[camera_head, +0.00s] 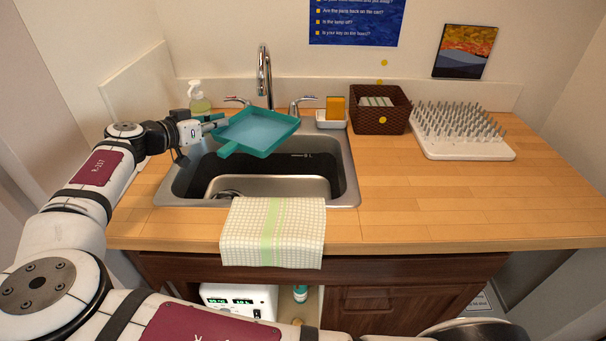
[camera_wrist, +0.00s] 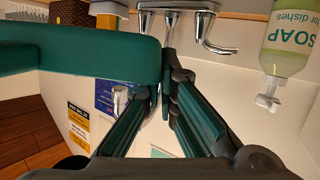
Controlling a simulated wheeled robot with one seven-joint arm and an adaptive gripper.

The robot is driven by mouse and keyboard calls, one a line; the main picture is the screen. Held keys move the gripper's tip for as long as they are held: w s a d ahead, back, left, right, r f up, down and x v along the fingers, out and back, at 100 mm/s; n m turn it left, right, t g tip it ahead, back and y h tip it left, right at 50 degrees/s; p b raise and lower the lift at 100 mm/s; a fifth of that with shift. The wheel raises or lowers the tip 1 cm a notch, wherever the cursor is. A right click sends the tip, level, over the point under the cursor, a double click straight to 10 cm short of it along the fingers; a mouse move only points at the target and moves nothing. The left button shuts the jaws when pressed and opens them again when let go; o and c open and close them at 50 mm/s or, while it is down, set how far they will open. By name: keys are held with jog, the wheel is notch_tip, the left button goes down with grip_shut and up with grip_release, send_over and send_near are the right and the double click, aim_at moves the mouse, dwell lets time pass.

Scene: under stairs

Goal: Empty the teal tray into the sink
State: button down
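The teal tray (camera_head: 258,132) is above the sink (camera_head: 345,165), roughly level with a slight tilt, its short handle or spout pointing to the front left. Its inside looks pale blue; I see no separate loose pieces, and cannot tell whether it holds liquid. My gripper (camera_head: 212,122) reaches in from the left and is shut on the tray's left side. In the wrist view, the tray's rim (camera_wrist: 100,55) runs in from the left and ends between my fingertips (camera_wrist: 166,85). The far basin and part of the sink are hidden under the tray.
The faucet (camera_head: 264,75) stands just behind the tray, with a soap bottle (camera_head: 198,100) near my wrist. A sponge in a dish (camera_head: 331,122), a brown basket (camera_head: 380,118) and a spiked drying rack (camera_head: 460,135) stand to the right. A cloth (camera_head: 273,232) hangs over the front edge.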

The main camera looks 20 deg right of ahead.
aim_at(232, 132)
jog(key=w+f+b, duration=0.4)
jog(key=f+b, duration=0.3)
jog(key=shift+s, duration=0.1)
dwell(0.5)
jog(key=shift+s+d+r+m+t+y+p, duration=0.25)
jog(key=shift+s+d+r+m+p, duration=0.4)
jog(key=shift+s+p, duration=0.2)
jog(key=shift+s+d+r+m+t+y+p, duration=0.15)
jog(key=shift+s+d+r+m+t+p, duration=0.1)
jog(key=shift+s+d+r+m+p, duration=0.45)
jog(key=shift+s+d, duration=0.15)
jog(key=shift+s, duration=0.05)
jog(key=shift+s+d+r+m+t+p, duration=0.3)
jog(key=shift+s+d+r+m+p, duration=0.55)
jog(key=shift+r+p, duration=0.25)
